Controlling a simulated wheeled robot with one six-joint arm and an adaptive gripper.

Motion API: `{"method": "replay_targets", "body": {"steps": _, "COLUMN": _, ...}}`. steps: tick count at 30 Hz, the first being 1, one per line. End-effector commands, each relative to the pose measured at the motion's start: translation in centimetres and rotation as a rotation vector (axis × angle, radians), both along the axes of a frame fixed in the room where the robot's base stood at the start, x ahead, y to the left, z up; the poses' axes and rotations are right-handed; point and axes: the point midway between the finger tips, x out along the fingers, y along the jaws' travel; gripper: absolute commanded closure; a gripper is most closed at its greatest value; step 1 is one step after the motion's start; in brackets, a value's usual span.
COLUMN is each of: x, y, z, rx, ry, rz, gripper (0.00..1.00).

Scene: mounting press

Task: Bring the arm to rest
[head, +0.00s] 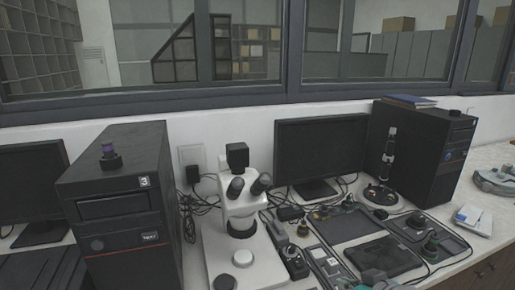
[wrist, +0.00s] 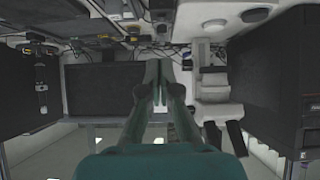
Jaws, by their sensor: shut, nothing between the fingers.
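My gripper (wrist: 159,75) shows in the wrist view, its two long fingers side by side and shut with nothing between them. The wrist view is upside down, with the bench along its top. The fingers point towards the bench, between the dark monitor (wrist: 97,88) and the white microscope (wrist: 212,85). No touch with either can be made out. In the head view I cannot clearly make out the gripper.
In the head view the microscope (head: 240,195) stands between a black computer tower (head: 125,205) and the monitor (head: 322,150). A second tower (head: 425,150) stands right. Small instruments and cables crowd the bench front. A window (head: 250,45) is behind.

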Motion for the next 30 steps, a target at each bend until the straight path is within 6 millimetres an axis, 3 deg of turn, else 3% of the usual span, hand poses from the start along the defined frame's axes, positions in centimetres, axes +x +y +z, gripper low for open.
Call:
{"method": "replay_targets", "body": {"steps": 11, "x": -0.8, "y": 0.4, "z": -3.0, "rx": 0.031, "ry": -0.013, "rz": -0.035, "gripper": 1.00}}
{"method": "replay_targets", "body": {"steps": 20, "x": -2.5, "y": 0.8, "z": -7.0, "rx": 0.070, "ry": -0.036, "rz": -0.091, "gripper": 1.00}}
{"method": "replay_targets", "body": {"steps": 30, "x": -7.9, "y": 1.2, "z": -14.0, "rx": 0.114, "ry": -0.092, "rz": -0.202, "gripper": 1.00}}
